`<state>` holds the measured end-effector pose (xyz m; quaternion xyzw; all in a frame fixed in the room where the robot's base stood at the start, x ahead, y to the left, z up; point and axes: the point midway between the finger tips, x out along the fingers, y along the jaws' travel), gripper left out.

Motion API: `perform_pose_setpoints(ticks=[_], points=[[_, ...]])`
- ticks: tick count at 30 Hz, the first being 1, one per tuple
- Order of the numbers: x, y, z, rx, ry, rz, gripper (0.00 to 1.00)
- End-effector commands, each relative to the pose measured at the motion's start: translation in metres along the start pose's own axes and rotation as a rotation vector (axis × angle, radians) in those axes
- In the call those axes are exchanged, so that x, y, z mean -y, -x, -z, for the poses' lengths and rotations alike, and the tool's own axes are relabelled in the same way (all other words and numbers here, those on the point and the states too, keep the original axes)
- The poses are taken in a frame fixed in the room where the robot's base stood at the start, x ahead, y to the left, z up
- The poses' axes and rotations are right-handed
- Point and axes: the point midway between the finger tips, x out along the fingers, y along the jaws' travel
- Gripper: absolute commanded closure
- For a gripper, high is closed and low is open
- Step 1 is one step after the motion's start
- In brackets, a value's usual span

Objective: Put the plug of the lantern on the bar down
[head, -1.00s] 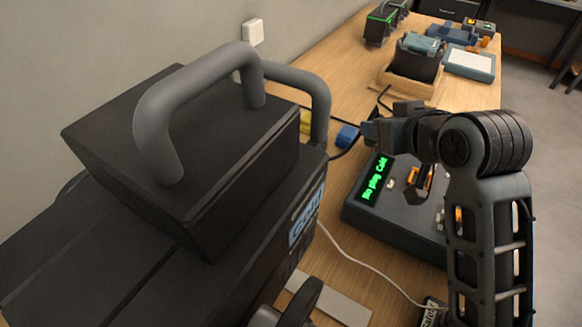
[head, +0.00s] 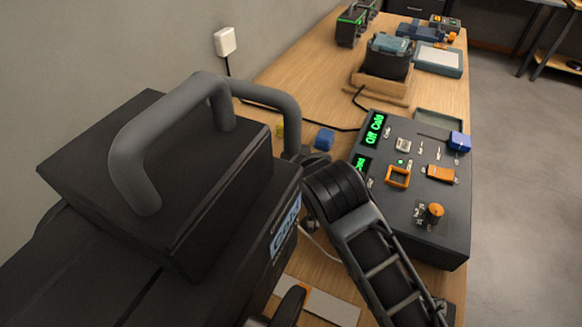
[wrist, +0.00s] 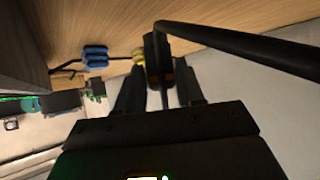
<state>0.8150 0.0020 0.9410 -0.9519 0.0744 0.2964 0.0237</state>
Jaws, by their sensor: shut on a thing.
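A black plug (wrist: 157,60) is between the fingers of my gripper (wrist: 160,88) in the wrist view. The gripper is shut on it, and a thick black cable runs from its top to the right. In the head view my arm reaches behind the large dark lantern housing (head: 150,190), which hides the gripper and plug. The housing has grey tube handles and a blue label that seems to read "Cold". Whether the plug touches the tabletop cannot be told. The bar cannot be made out for certain.
A blue connector (head: 325,139) and a yellow one (head: 279,130) lie on the wooden table (head: 300,75). A dark fader panel (head: 400,215) with green screens stands to the right. Bare table lies between the wall and lamp.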

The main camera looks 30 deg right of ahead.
Motion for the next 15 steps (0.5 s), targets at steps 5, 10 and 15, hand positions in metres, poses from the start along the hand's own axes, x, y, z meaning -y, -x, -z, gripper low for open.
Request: perform_pose_setpoints(ticks=[5, 10, 15], points=[[0.000, -0.010, -0.015, 0.000, -0.001, 0.000, 0.99], [0.000, -0.011, -0.017, -0.001, -0.001, 0.000, 0.99], [0.000, -0.012, -0.018, 0.000, -0.001, 0.000, 0.99]])
